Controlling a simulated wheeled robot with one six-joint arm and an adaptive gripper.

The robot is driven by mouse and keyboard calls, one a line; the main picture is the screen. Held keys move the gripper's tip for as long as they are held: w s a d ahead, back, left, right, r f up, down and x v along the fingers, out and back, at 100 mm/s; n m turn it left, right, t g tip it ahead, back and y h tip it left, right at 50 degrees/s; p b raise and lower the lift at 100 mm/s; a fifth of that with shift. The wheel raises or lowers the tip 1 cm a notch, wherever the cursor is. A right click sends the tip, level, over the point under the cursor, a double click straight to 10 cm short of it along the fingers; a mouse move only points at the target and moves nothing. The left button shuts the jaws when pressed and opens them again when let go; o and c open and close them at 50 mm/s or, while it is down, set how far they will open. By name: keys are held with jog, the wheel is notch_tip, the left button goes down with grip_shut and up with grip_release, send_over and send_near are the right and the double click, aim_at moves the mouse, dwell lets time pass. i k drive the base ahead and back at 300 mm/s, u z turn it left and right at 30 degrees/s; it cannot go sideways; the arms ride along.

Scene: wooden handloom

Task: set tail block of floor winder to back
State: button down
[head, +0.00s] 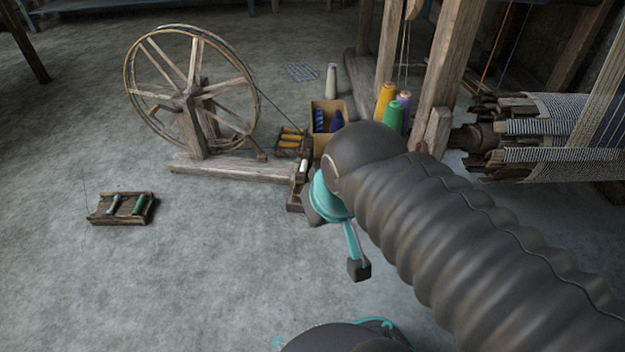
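The floor winder (192,100) stands on the floor at left centre in the head view, with a large spoked wooden wheel on a long low base plank (235,169). At the plank's right end is a small wooden block assembly (299,186) with a white bobbin in it. I cannot tell which part is the tail block; my arm and wrist partly cover this end. My gripper (357,262) shows just right of and below that end, with a teal link and a dark fingertip pointing down. The other finger is not clearly seen, so its opening is unclear.
A wooden tray (122,209) with two bobbins lies on the floor at left. A cardboard box (327,113) of blue bobbins, a small crate (291,148) of yellow bobbins and thread cones (394,112) stand behind the winder's end. The loom (455,50) is at right. The front-left floor is clear.

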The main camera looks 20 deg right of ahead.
aim_at(299, 176)
jog(key=k, duration=0.9)
jog(key=z, duration=0.2)
jog(key=i, duration=0.7)
jog(key=z, duration=0.7)
jog(key=i, duration=0.7)
jog(key=u, duration=0.6)
jog(key=i, duration=0.65)
jog(key=u, duration=0.2)
